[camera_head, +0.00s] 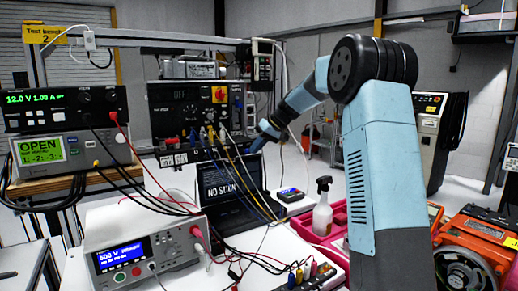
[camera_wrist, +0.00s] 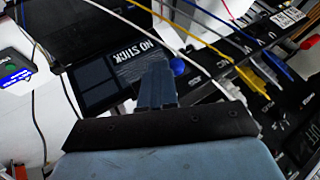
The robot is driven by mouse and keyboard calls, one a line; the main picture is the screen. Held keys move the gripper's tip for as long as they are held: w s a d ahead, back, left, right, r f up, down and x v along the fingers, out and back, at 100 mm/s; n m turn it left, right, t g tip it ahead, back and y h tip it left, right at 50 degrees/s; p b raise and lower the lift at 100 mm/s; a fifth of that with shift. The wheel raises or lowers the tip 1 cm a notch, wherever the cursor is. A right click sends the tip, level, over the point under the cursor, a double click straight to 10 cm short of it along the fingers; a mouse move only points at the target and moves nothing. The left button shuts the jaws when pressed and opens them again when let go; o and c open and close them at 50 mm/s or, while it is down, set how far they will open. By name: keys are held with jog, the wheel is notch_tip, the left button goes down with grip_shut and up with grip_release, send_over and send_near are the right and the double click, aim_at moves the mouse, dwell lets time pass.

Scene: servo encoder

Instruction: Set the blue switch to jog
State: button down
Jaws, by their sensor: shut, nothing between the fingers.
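A round blue knob (camera_wrist: 177,66), which may be the blue switch, shows just past my fingertips in the wrist view. In the head view a dark control panel (camera_head: 165,98) carries a small blue part (camera_head: 238,103) near its right edge; I cannot tell whether it is the same knob. My gripper (camera_wrist: 158,72) is shut and empty, its fingertips close to the blue knob; touching or apart cannot be told. In the head view my gripper (camera_head: 262,136) is small, just right of the panel's lower edge. No jog marking is readable.
White, yellow and blue cables (camera_wrist: 258,79) run from the panel close beside my gripper. A laptop (camera_head: 226,183) reading NO STICK stands below the panel. A spray bottle (camera_head: 322,208) and a bench meter (camera_head: 145,243) stand on the table.

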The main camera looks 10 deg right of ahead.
jog(key=shift+s+a, duration=0.25)
jog(key=shift+a, duration=0.4)
jog(key=s+d+r, duration=0.1)
jog(key=d+r, duration=0.6)
jog(key=d, duration=0.2)
jog(key=shift+s+d, duration=0.35)
